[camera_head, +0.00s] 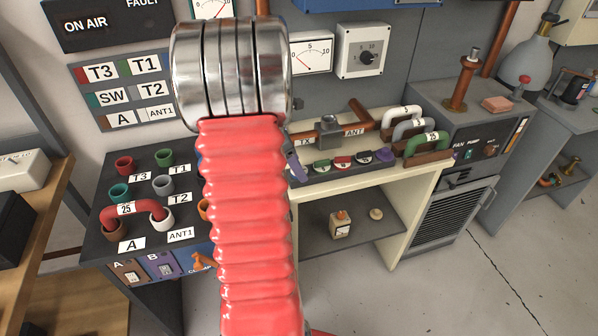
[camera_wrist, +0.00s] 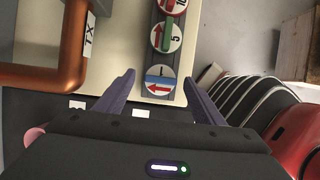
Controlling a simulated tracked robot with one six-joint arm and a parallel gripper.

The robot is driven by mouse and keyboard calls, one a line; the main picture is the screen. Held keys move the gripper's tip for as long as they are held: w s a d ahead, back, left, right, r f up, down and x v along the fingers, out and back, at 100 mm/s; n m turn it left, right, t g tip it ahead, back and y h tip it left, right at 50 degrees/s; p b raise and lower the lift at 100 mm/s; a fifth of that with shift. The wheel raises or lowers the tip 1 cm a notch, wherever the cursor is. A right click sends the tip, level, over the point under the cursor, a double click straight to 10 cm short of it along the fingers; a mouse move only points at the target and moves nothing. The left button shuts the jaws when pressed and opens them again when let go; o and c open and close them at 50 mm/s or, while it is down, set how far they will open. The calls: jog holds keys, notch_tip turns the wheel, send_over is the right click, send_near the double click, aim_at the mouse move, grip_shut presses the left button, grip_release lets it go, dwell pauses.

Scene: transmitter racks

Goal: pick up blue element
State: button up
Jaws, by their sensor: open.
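The blue element (camera_wrist: 159,73) is a round white disc with a blue bar and a red arrow, in the wrist view. It is the nearest disc on a grey strip (camera_wrist: 153,14). My gripper (camera_wrist: 158,78) is open, with its two purple fingertips on either side of this disc in the picture. I cannot tell how far above it they are. In the head view, a purple finger of my gripper (camera_head: 295,163) shows at the left end of the strip, beside my arm. The blue element does not show there; my arm and gripper cover that end.
A green element (camera_wrist: 167,36) and a red one (camera_wrist: 171,5) follow on the strip. A copper pipe (camera_wrist: 82,40) with a TX label lies close left of my gripper. Curved pipe links (camera_head: 428,143) stand at the right of the cream desk (camera_head: 412,186).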

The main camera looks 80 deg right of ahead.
jog(key=shift+c, duration=0.4)
jog(key=c, duration=1.2)
jog(key=shift+r, duration=0.15)
notch_tip(320, 180, up, 10)
jog(key=shift+f, duration=0.1)
